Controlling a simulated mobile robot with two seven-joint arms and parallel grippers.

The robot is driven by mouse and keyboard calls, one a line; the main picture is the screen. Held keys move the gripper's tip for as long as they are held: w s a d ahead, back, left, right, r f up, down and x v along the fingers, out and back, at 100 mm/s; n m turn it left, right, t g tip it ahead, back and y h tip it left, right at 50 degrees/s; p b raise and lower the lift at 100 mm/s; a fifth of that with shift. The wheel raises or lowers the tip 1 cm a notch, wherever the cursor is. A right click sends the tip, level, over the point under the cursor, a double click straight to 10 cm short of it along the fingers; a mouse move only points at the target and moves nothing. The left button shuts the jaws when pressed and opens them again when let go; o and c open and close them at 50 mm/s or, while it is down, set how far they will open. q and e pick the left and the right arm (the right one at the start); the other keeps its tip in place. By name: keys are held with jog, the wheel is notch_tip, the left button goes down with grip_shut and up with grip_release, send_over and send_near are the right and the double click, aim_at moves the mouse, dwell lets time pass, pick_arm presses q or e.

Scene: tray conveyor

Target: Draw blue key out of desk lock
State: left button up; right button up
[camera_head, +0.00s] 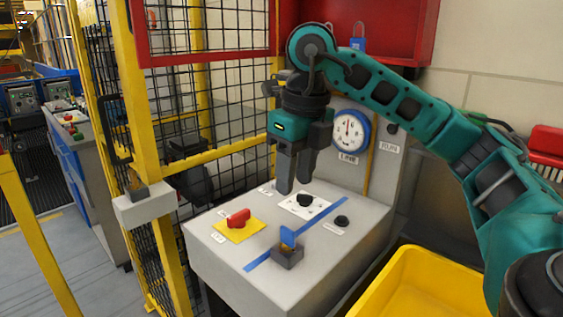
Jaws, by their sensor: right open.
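The blue key (287,236) stands upright in the desk lock (287,257), a dark block on the sloped grey desk (230,270). My right gripper (294,186) points down above the desk, behind the key and apart from it. Its two dark fingers are spread and hold nothing. My left gripper does not show.
A red switch (238,217) on a yellow plate and several black knobs (305,200) stick up from the desk. A gauge (351,131) stands behind. A yellow bin (405,283) is at the lower right. A mesh fence (215,100) closes off the left.

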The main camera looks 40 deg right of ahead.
aim_at(288, 228)
jog(key=f, duration=0.4)
jog(key=w+f, duration=0.1)
jog(key=f, duration=0.3)
jog(key=f+b, duration=0.1)
jog(key=f, duration=0.3)
jog(key=shift+w, duration=0.2)
jog(key=shift+f, duration=0.35)
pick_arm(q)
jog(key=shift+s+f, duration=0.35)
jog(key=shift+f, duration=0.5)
pick_arm(e)
grip_shut()
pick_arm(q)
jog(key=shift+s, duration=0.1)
pick_arm(e)
jog(key=shift+w, duration=0.1)
jog(key=shift+r, duration=0.1)
